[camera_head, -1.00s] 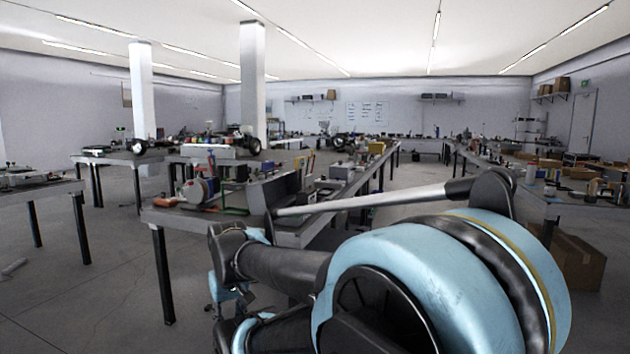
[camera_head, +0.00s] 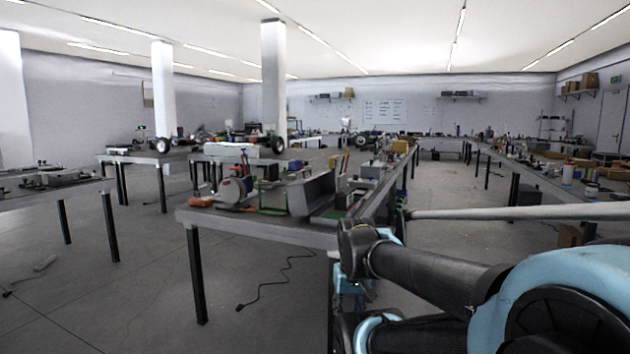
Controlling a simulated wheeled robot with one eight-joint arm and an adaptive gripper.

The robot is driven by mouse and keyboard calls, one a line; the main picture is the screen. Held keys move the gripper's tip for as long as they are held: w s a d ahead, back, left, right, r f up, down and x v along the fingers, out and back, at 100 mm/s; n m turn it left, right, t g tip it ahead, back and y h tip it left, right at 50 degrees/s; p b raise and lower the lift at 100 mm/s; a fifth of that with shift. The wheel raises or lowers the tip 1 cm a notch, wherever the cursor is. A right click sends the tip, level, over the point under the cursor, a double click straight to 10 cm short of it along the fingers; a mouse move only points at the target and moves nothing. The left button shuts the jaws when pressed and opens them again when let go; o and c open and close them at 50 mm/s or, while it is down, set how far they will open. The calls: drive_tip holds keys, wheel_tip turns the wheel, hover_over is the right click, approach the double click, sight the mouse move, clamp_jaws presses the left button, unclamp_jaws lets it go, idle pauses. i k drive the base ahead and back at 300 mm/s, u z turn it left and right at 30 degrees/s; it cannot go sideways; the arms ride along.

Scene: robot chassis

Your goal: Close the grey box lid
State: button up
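A grey box (camera_head: 312,194) stands near the front right part of the nearest workbench (camera_head: 262,229). A slanted grey panel shows on it, which looks like a raised lid. At this distance I cannot make out the hinge or the inside. My arm fills the lower right of the picture, with its black and blue links in front of the bench's right side. I cannot make out my gripper or its fingers in this view.
A red and grey round tool (camera_head: 232,190) and a green frame (camera_head: 270,195) lie left of the box. A cable (camera_head: 275,283) lies on the floor by the bench. Open floor (camera_head: 130,290) lies in front and to the left. Another bench (camera_head: 533,172) stands at the right.

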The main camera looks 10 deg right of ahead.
sight(304, 196)
drive_tip(key=z, duration=0.1)
drive_tip(key=i, duration=1)
drive_tip(key=u, duration=0.1)
